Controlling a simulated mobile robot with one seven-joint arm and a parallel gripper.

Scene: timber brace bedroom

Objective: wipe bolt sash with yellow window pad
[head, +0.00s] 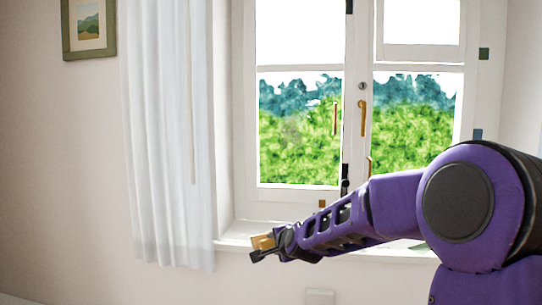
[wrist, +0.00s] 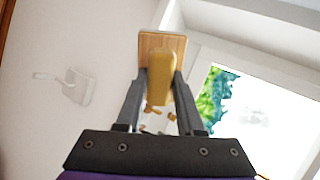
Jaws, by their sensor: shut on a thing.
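My gripper (head: 262,250) is below and left of the window, in front of the left end of the sill. It is shut on the yellow window pad (head: 264,241). In the wrist view the pad's yellow grip (wrist: 160,88) is between the fingers, and a tan wooden-looking plate (wrist: 162,42) is beyond it. The pad touches no glass. The left sash (head: 250,150) has dark bolt-like fittings along its right edge, the lower one (head: 345,181) near the bottom. I cannot tell for certain whether this is the bolt sash. Its pane has a faint brownish patch.
A white curtain (head: 170,130) hangs left of the window. The sill (head: 232,242) juts out below, partly behind my arm. A framed picture (head: 89,27) hangs at upper left. The wall below the curtain is clear.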

